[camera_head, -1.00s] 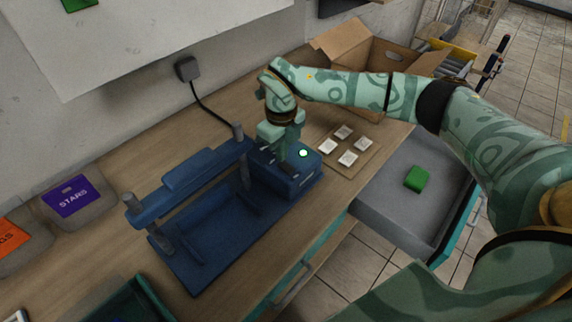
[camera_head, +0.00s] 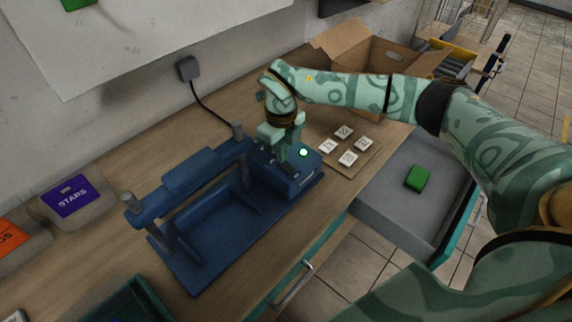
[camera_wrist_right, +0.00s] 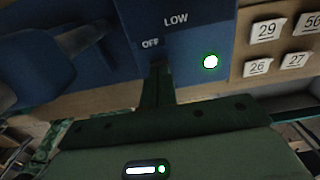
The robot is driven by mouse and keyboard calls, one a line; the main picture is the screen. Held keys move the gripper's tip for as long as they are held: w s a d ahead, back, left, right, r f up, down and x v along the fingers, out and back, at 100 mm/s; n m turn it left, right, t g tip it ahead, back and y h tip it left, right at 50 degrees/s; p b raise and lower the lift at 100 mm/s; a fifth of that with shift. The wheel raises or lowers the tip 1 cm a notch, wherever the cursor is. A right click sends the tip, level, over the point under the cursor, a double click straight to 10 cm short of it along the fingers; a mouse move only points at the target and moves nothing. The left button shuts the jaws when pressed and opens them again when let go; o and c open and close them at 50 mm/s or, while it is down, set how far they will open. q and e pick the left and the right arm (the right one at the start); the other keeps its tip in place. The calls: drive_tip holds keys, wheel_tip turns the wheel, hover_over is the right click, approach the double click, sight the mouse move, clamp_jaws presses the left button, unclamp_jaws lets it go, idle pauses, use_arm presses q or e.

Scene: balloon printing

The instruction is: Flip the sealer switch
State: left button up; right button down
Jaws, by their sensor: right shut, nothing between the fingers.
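The blue sealer (camera_head: 215,218) stands on the wooden bench, with its control box (camera_head: 300,181) at its right end. A round green light glows on the box top (camera_head: 303,153) and in the right wrist view (camera_wrist_right: 210,62). The wrist view also shows the labels "LOW" and "OFF" on the panel (camera_wrist_right: 185,35). My right gripper (camera_head: 280,157) is shut and empty, pointing down at the panel. In the wrist view its closed fingertips (camera_wrist_right: 159,68) are just below "OFF". The switch is hidden by the fingers, and I cannot tell whether they touch it. My left gripper is not in view.
A board with several numbered white tiles (camera_head: 348,158) lies right of the sealer. Beyond it is an open cardboard box (camera_head: 345,45). An open drawer (camera_head: 385,205) holds a green block (camera_head: 417,178). The "STARS" bin (camera_head: 88,216) is at left. A cord runs to the wall plug (camera_head: 187,69).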

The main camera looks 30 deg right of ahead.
drive_tip(key=shift+f, duration=0.6)
drive_tip(key=shift+r, duration=0.15)
wheel_tip(320, 180, up, 7)
drive_tip(key=p, duration=0.6)
idle(0.4)
